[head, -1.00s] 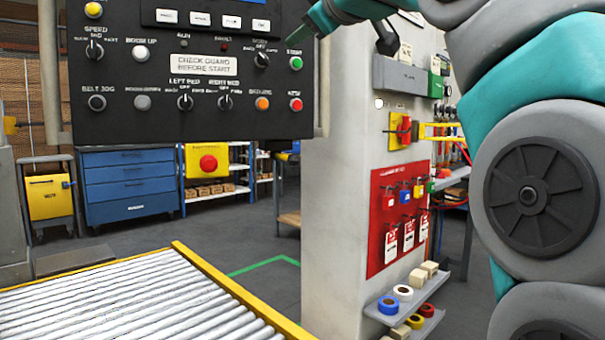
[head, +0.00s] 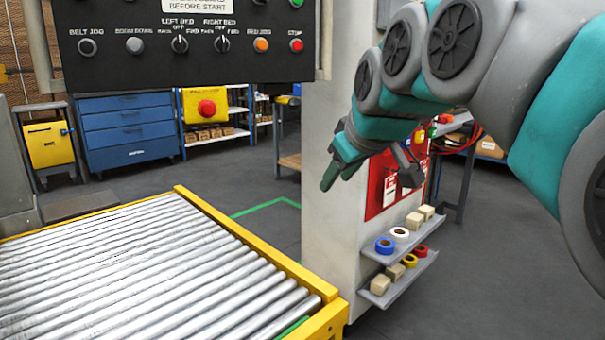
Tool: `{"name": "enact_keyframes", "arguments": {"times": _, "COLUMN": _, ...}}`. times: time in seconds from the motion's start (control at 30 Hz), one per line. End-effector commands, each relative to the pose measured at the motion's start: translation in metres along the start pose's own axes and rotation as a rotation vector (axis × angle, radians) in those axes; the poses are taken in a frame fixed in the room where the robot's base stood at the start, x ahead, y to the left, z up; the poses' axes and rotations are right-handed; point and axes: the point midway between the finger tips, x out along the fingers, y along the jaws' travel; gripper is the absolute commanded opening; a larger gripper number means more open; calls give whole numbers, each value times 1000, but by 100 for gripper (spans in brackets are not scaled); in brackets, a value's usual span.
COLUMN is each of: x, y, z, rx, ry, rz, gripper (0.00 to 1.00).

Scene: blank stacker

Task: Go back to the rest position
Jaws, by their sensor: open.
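My gripper (head: 339,176) hangs in front of the pale pillar, its teal fingers pointing down and to the left. It is open, and I see nothing between the fingers. My arm (head: 440,75) comes in from the right edge and is bent, with the gripper at its lower left end. The gripper is apart from the black control panel (head: 200,66), below and right of it. The arm hides part of the pillar and much of the red lockout board (head: 376,190).
The roller conveyor (head: 180,196) with yellow rails fills the lower left. The pillar (head: 322,235) carries small shelves (head: 400,278) with tape rolls and blocks below my gripper. A blue drawer cabinet (head: 128,128) and yellow box (head: 47,146) stand behind. Grey floor is clear at lower right.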

Motion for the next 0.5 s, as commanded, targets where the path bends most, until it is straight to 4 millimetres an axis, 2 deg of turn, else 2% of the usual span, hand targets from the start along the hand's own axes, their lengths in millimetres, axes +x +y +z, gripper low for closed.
{"name": "enact_keyframes", "arguments": {"times": 0.03, "x": 7, "y": -7, "z": 28, "rx": 40, "ry": -63, "rz": -15, "gripper": 44}}
{"name": "enact_keyframes", "arguments": {"times": 0.23, "x": 29, "y": -41, "z": 150, "rx": 217, "ry": -325, "rz": -59, "gripper": 44}}
{"name": "enact_keyframes", "arguments": {"times": 0.37, "x": 29, "y": -68, "z": 229, "rx": 331, "ry": -494, "rz": -73, "gripper": 44}}
{"name": "enact_keyframes", "arguments": {"times": 0.5, "x": 19, "y": -101, "z": 311, "rx": 447, "ry": -673, "rz": -75, "gripper": 44}}
